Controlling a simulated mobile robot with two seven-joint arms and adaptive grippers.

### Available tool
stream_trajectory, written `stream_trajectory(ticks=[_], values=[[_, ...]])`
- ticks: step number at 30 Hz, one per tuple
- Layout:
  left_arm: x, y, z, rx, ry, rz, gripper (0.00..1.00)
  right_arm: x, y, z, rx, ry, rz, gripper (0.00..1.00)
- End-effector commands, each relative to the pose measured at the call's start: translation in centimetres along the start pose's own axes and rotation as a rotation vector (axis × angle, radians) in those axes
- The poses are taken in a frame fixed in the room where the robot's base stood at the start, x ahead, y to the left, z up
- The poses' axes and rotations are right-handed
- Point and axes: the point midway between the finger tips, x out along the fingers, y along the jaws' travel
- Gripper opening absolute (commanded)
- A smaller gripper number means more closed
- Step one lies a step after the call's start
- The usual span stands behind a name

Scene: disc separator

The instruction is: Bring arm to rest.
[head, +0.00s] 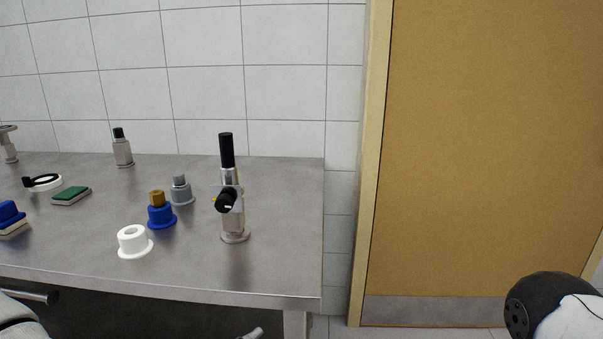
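Neither of my grippers shows in the head view. A white and black rounded part at the bottom right edge looks like a piece of my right arm. A white part at the bottom left corner looks like a piece of my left arm. Whether my grippers are open or shut, and whether they hold anything, is hidden. The steel table (285,272) fills the left half, and nothing of mine is seen above its top.
On the table are an upright metal device with a black handle (231,200), a white flanged ring (134,243), a blue piece (161,216), a grey piece (181,191) and a green-topped block (71,195). A brown door (480,150) stands right.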

Motion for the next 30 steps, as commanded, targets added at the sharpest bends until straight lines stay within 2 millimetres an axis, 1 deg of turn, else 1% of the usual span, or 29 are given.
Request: stream_trajectory(ticks=[1, 2, 3, 4, 5, 6, 8, 9, 11, 12, 13, 15, 17, 18, 20, 30], values=[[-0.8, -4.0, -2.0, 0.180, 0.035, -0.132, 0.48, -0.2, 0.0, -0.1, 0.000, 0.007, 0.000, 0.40], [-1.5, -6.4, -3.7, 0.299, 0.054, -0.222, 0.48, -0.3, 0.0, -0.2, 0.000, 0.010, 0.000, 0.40], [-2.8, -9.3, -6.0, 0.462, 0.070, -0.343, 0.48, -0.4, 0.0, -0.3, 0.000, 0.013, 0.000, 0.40], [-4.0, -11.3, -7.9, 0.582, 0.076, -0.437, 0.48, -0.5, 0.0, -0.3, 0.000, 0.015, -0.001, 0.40], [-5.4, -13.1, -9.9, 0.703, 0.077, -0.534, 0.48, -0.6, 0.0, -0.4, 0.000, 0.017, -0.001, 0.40], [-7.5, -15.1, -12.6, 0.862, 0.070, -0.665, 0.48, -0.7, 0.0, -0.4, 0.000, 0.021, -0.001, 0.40], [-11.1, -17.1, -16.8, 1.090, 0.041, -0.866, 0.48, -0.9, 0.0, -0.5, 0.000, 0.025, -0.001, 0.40], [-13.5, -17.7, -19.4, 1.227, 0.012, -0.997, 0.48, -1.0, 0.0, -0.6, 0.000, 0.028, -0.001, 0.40], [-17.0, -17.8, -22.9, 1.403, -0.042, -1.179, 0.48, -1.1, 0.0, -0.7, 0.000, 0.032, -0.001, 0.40], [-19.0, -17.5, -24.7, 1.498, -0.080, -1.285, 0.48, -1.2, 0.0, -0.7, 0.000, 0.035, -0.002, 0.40], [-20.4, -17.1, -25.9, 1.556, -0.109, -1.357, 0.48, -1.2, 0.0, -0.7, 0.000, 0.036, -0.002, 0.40], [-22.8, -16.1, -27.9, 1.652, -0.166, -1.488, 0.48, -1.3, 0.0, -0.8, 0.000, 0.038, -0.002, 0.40], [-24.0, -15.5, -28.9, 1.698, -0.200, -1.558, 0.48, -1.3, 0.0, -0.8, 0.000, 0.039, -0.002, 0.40], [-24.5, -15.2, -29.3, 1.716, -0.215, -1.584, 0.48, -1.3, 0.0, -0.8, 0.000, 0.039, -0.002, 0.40], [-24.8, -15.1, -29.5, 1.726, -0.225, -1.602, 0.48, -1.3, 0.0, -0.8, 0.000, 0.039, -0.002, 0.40], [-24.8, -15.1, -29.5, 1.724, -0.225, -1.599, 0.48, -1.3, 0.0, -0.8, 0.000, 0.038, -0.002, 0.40]])
